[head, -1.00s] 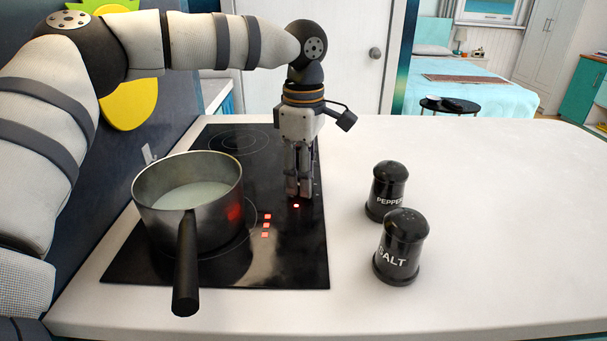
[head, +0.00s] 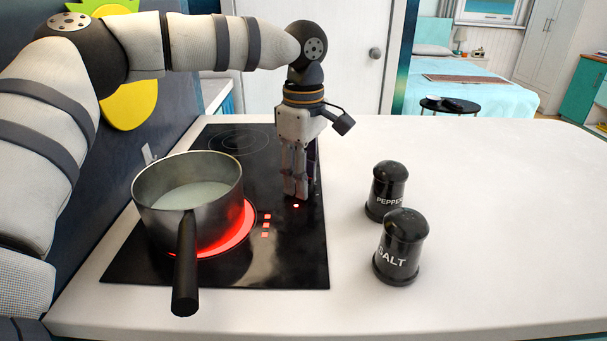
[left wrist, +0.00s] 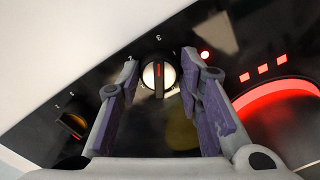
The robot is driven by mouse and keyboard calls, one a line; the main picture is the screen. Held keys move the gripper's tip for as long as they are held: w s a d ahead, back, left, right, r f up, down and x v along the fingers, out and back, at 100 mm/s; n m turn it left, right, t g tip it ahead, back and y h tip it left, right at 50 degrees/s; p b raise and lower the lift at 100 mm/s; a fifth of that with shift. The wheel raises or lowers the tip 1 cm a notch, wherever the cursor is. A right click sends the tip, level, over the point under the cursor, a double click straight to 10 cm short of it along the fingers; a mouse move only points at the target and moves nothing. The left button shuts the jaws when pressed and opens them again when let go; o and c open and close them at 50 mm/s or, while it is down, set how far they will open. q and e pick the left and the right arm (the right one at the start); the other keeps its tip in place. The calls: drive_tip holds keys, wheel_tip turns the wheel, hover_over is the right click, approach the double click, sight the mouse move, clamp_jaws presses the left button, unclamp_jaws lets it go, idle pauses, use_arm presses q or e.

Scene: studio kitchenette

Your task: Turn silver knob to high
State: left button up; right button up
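The silver knob (left wrist: 158,76) is on the black cooktop (head: 262,272). It shows in the left wrist view with a red pointer line running nearly straight up the picture, towards a mark like a "3". My left gripper (head: 296,192) points down at the right side of the cooktop. In the left wrist view its two fingers (left wrist: 160,66) stand on either side of the knob, with small gaps showing, so it looks open. In the head view the gripper hides the knob. The burner ring (left wrist: 275,92) under the pot glows bright red. My right gripper is not in view.
A pot (head: 188,205) of whitish liquid stands on the glowing burner, handle towards me. Pepper (head: 387,190) and salt (head: 401,248) shakers stand right of the cooktop. The counter (head: 500,240) beyond is clear.

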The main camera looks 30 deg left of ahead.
use_arm(q)
drive_tip(key=shift+o, duration=1.2)
wheel_tip(320, 180, up, 12)
